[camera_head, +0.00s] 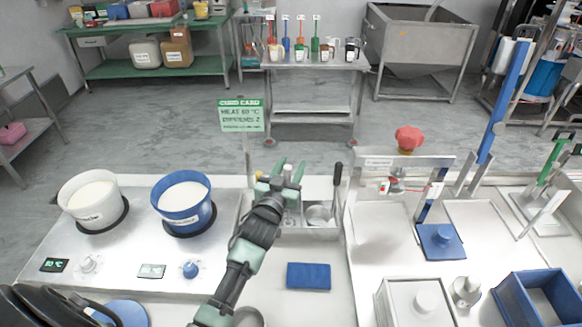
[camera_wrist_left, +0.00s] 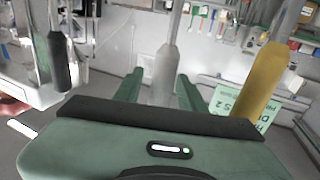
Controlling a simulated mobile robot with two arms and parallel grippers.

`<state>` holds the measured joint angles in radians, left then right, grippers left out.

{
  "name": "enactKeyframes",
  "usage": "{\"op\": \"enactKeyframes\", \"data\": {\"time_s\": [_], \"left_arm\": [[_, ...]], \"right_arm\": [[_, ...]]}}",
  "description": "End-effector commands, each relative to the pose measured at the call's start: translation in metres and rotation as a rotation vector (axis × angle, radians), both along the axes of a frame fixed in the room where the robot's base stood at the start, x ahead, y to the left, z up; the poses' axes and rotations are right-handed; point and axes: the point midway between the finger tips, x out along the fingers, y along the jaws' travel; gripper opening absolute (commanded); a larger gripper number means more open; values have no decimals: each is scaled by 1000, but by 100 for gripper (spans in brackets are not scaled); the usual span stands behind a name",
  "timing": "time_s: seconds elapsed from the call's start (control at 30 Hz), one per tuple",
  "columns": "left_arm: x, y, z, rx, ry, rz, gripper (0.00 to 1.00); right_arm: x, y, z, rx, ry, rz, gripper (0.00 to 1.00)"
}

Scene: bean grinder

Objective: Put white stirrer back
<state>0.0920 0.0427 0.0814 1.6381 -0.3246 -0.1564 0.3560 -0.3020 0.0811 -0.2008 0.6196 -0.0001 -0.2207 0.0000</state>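The white stirrer's pale handle (camera_head: 287,170) stands between the two green fingers of my left gripper (camera_head: 286,171) in the head view. In the left wrist view the same pale handle (camera_wrist_left: 165,75) lies between the spread fingers of the left gripper (camera_wrist_left: 160,92), with a visible gap on the left side. Its thin shaft runs away from the gripper. The fingers look open around the handle. The stirrer's lower end is hidden behind my arm and the metal holder (camera_head: 322,234) in the head view. My right gripper does not show.
A yellow handle (camera_wrist_left: 252,78) and a black handle (camera_wrist_left: 59,62) flank the stirrer in the left wrist view. A white pot (camera_head: 78,213) and a blue pot (camera_head: 170,214) stand left of my arm. A blue mat (camera_head: 308,276) lies in front of the holder.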

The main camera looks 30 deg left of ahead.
Motion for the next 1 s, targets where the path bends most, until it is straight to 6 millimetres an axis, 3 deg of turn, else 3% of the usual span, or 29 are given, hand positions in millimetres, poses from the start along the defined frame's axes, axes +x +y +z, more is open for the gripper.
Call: {"op": "enactKeyframes", "data": {"time_s": [0.13,0.27,0.7,1.0], "left_arm": [[0,0,5,0,-1,0,40],[-16,-2,0,1,0,-1,40],[-103,-14,-2,0,2,0,40],[-119,-16,0,1,0,0,40]], "right_arm": [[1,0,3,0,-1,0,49],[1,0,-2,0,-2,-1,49],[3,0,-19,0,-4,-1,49],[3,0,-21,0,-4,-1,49]]}}
